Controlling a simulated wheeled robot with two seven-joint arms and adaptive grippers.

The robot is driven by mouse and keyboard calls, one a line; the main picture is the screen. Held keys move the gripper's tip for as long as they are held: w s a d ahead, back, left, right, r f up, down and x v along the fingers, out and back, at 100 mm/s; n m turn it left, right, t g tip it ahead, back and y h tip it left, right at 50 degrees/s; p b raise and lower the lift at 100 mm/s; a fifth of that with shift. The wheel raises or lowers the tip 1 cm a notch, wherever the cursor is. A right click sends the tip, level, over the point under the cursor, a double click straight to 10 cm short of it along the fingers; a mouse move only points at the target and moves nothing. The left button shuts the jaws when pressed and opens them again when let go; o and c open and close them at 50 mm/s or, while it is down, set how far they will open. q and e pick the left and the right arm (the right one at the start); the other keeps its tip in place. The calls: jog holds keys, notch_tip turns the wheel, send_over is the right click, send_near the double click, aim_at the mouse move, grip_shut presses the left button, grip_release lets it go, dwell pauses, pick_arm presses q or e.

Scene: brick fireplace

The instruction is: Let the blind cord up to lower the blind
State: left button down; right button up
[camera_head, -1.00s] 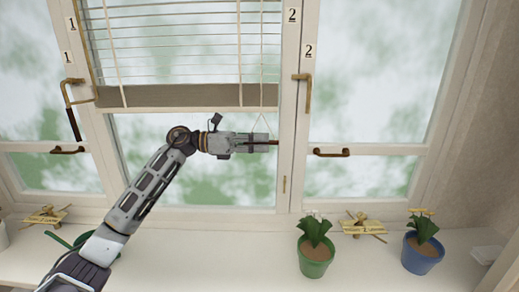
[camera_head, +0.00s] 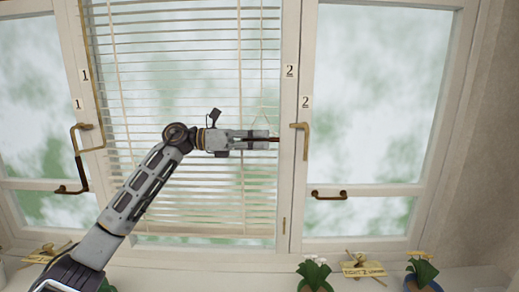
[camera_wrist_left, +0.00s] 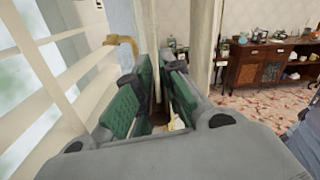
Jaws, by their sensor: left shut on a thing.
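The white slatted blind (camera_head: 180,105) hangs over the middle window and reaches down nearly to its bottom edge, with the slats spread apart. The blind cord (camera_head: 264,105) runs down the blind's right side to my left gripper (camera_head: 268,139). That gripper is shut on the cord's end, where a dark brown piece shows between the fingers. In the left wrist view, my left gripper (camera_wrist_left: 156,95) has its green-padded fingers on either side of a thin pale upright line. The held end is mostly hidden by the fingers. My right gripper is in no view.
Brass window handles (camera_head: 303,140) and (camera_head: 78,135) stick out from the frames on both sides. A lower brown handle (camera_head: 329,195) is at right.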

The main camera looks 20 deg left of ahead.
pick_arm(q)
jog(key=shift+r+p, duration=1.05)
jog(key=shift+r, duration=1.5)
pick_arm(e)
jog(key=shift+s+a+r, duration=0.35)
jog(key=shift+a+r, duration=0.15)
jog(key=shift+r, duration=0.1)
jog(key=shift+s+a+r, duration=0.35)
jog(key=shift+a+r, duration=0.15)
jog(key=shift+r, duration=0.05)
pick_arm(q)
jog(key=c, duration=1.8)
grip_release()
jog(key=shift+o, duration=1.7)
jog(key=shift+a+f, duration=0.1)
jog(key=shift+a, duration=0.35)
jog(key=v, duration=1.1)
jog(key=shift+s, duration=0.2)
